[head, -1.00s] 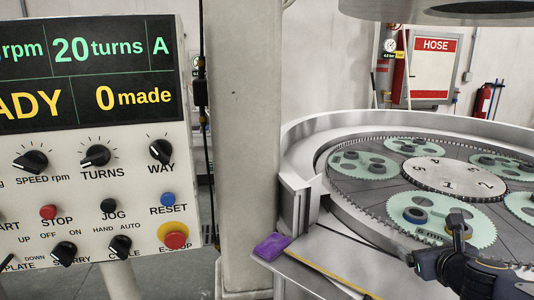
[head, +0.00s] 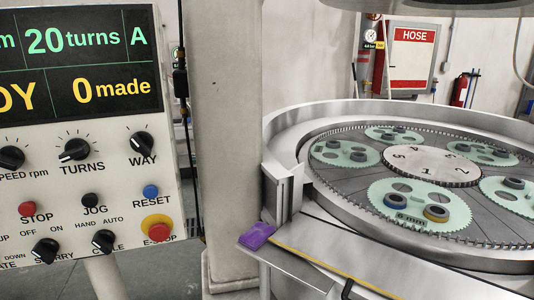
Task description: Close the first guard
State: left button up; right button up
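The lapping machine's pale curved rim wall (head: 284,133) stands around the round plate at right. A short upright metal piece (head: 284,190) stands at the rim's left end, beside the column. I cannot tell which part is the first guard. Other green carriers with dark rings sit around the numbered centre disc (head: 431,166). Neither of my grippers is in view. A small dark piece (head: 347,289) shows at the bottom edge, cut off and unclear.
A control panel (head: 80,190) with knobs and buttons fills the left. A grey column (head: 222,130) stands between it and the machine. A purple cloth (head: 257,235) lies on the front metal ledge. A hose cabinet (head: 411,59) and red extinguisher (head: 460,91) are behind.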

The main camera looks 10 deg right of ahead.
aim_at(395, 274)
jog(key=l+z, duration=0.1)
jog(key=z, duration=0.3)
jog(key=l+z, duration=0.1)
jog(key=z, duration=0.3)
jog(key=l+z, duration=0.1)
jog(key=z, duration=0.3)
jog(key=i+z, duration=0.1)
jog(key=z, duration=0.25)
